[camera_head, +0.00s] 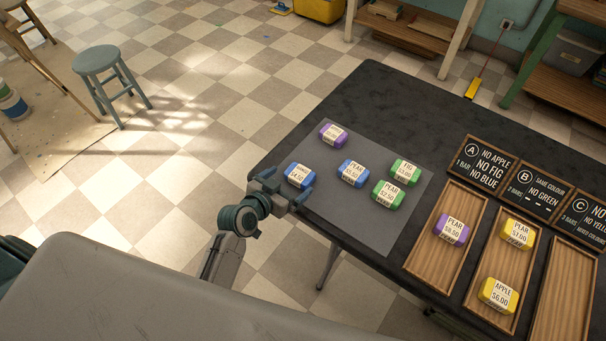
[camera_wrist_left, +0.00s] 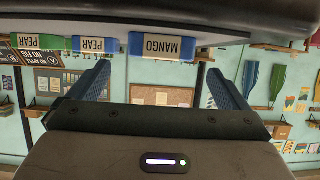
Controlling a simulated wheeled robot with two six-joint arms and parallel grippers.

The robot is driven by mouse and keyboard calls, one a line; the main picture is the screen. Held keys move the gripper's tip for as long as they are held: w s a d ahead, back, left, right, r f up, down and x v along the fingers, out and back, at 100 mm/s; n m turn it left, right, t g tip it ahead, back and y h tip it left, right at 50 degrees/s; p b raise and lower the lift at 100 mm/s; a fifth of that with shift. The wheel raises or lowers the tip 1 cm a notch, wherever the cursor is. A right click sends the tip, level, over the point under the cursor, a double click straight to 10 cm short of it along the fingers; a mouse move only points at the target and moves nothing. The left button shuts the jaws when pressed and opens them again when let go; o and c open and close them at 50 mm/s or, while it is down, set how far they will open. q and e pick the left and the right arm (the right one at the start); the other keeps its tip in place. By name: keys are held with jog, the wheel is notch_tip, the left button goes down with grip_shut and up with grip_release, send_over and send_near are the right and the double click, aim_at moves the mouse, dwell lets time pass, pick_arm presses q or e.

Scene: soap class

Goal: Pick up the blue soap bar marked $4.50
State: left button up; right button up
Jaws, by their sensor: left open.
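The blue soap bar marked $4.50 (camera_head: 299,176) lies at the left edge of the grey mat (camera_head: 325,209) on the dark table. In the left wrist view, which is upside down, a blue bar labelled MANGO (camera_wrist_left: 160,47) appears ahead, between the fingers in the picture. My left gripper (camera_head: 287,186) is open and empty at the table's left edge, close beside the $4.50 bar, its fingers on either side of the bar's near side. I cannot tell whether they touch it. Its fingers also show in the left wrist view (camera_wrist_left: 158,70). My right gripper is not in view.
Another blue bar (camera_head: 353,173), a purple bar (camera_head: 333,135) and two green bars (camera_head: 388,194) (camera_head: 405,172) share the mat. Wooden trays at right hold a purple bar (camera_head: 451,230) and two yellow bars (camera_head: 498,295) (camera_head: 518,234); the tray under sign C (camera_head: 582,219) looks empty.

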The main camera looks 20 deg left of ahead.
aim_at(298, 175)
pick_arm(q)
jog(key=shift+x, duration=1)
jog(key=shift+p+x, duration=0.85)
jog(key=shift+x, duration=1.4)
jog(key=c, duration=1.1)
